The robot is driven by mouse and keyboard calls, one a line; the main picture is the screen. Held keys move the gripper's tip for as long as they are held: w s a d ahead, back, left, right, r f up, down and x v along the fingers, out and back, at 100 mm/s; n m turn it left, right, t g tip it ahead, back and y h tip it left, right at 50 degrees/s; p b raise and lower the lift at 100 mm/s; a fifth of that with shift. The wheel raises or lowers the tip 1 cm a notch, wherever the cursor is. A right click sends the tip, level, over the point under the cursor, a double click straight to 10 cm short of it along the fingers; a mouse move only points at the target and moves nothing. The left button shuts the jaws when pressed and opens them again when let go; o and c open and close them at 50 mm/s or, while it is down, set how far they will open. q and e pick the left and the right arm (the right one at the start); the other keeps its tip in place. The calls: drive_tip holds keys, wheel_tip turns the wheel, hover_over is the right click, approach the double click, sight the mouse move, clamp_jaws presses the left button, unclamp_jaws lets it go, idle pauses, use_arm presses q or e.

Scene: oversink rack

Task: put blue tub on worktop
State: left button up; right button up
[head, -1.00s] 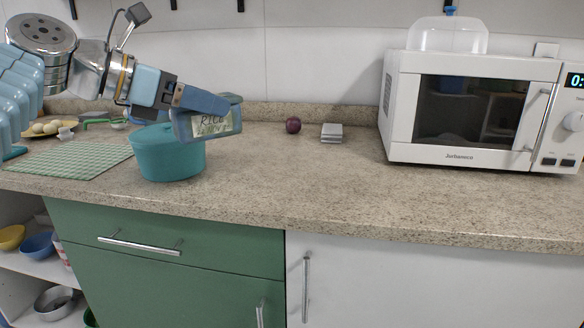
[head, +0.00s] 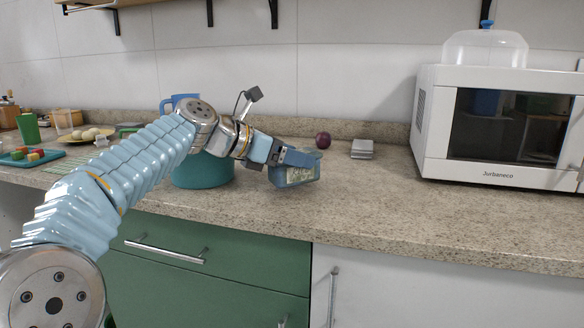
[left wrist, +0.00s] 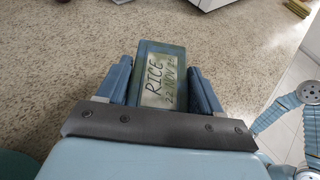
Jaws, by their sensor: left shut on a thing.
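The blue tub (head: 296,176) is a small blue-grey box with a pale label. In the left wrist view the label on the tub (left wrist: 162,82) reads RICE. My left gripper (head: 290,159) is shut on the tub, with one finger on each side of it in the wrist view. The tub is over the speckled worktop (head: 400,212), slightly tilted, right of the teal pot. I cannot tell whether its underside touches the worktop. My right gripper is not in view.
The teal pot (head: 203,172) stands just left of the tub, partly behind my arm. A purple onion (head: 323,140) and a small grey stack (head: 362,149) lie behind it. A white microwave (head: 497,124) stands at right. Worktop in front of the microwave is clear.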

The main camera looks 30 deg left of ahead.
use_arm(q)
drive_tip(key=shift+s+f, duration=0.1)
drive_tip(key=shift+f, duration=0.6)
drive_tip(key=shift+f, duration=0.1)
drive_tip(key=o, duration=1.3)
drive_tip(key=shift+c, duration=0.2)
drive_tip(key=shift+s+a+r, duration=0.1)
drive_tip(key=shift+s+r, duration=0.05)
drive_tip(key=shift+r, duration=0.05)
drive_tip(key=p+v, duration=0.1)
drive_tip(key=v, duration=1)
drive_tip(key=shift+s, duration=0.3)
drive_tip(key=shift+a+r, duration=0.1)
drive_tip(key=shift+a, duration=0.05)
